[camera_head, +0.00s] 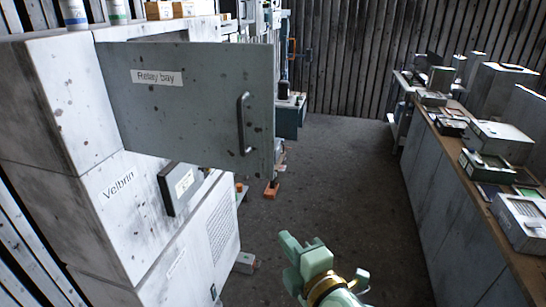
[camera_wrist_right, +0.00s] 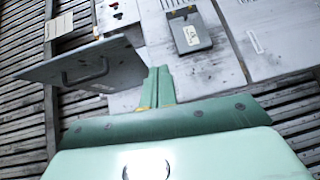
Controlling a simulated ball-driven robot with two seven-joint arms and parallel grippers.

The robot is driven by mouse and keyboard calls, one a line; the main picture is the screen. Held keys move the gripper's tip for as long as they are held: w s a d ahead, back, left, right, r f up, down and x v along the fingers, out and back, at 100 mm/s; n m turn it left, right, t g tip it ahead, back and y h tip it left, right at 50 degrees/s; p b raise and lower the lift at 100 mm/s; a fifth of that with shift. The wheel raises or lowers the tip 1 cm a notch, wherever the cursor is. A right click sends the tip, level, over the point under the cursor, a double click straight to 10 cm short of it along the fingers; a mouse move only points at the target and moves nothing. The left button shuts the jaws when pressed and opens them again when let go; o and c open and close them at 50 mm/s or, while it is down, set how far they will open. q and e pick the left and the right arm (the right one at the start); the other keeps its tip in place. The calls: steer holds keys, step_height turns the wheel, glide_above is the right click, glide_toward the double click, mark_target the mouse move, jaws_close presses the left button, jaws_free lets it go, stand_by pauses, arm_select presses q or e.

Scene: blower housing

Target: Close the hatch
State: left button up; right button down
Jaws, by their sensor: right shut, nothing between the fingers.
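The hatch (camera_head: 200,85) is a grey speckled door labelled "Relay bay", standing swung open from the white cabinet (camera_head: 65,110). Its dark bar handle (camera_head: 243,123) is near its free right edge. The wrist view shows the hatch (camera_wrist_right: 120,60) at the upper left, with its handle on the face. My right gripper (camera_head: 302,243) is pale green, low in the middle of the head view. It is below and to the right of the hatch, apart from it and empty. Its fingers (camera_wrist_right: 158,75) are together in the wrist view. My left gripper is out of view.
A grey box (camera_head: 180,188) juts from the cabinet front below the hatch. A long counter (camera_head: 450,170) with several devices runs along the right. The dark floor (camera_head: 345,180) between is mostly clear. Bottles and small boxes stand on the cabinet top.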

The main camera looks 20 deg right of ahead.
step_height(320, 180, up, 6)
steer(key=s+t, duration=0.1)
steer(key=s, duration=0.1)
steer(key=b, duration=0.7)
glide_toward(265, 173)
steer(key=s+a+f, duration=0.1)
steer(key=s+a, duration=0.1)
steer(key=shift+n+y, duration=0.3)
steer(key=w, duration=0.2)
steer(key=w+d+p, duration=0.1)
steer(key=w, duration=0.4)
steer(key=shift+w+d+r+p, duration=0.2)
steer(key=shift+w+r+p, duration=0.1)
steer(key=shift+w+p, duration=0.1)
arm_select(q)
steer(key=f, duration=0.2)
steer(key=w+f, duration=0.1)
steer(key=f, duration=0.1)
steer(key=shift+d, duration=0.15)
arm_select(e)
steer(key=shift+w, duration=0.1)
